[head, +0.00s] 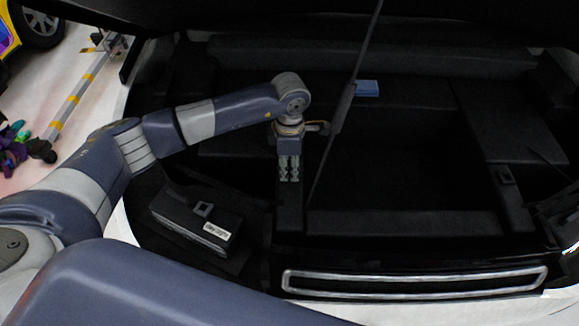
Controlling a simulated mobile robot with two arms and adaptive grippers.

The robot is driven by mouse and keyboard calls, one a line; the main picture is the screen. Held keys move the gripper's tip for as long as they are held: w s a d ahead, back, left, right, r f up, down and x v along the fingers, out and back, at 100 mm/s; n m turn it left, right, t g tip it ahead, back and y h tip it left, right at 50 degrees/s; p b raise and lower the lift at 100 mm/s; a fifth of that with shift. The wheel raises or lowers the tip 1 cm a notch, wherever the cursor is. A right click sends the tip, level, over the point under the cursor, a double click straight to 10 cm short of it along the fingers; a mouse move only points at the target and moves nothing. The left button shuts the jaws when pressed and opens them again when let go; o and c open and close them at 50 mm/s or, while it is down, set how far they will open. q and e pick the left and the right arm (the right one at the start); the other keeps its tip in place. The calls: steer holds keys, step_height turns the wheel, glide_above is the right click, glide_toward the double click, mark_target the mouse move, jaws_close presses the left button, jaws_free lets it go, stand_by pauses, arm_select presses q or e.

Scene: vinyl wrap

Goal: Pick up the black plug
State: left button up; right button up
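My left gripper (289,179) hangs fingers down over a dark ledge near the middle of the open black trunk in the head view. Its two fingers are close together, and I see nothing between them. I cannot pick out the black plug with certainty against the black lining. A small dark square fitting (505,175) sits on the right ledge, well to the right of the gripper. My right gripper is not in view.
A black box (195,222) with a white label lies at the trunk's left front. A thin strut (347,100) slants just right of my gripper. A blue block (366,88) lies behind it. A silver-rimmed light bar (415,283) runs along the front edge.

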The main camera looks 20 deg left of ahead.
arm_select(q)
steer(key=c, duration=0.4)
steer(key=shift+c, duration=0.4)
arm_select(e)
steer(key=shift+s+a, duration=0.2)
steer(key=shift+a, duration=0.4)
arm_select(q)
steer(key=shift+r, duration=0.1)
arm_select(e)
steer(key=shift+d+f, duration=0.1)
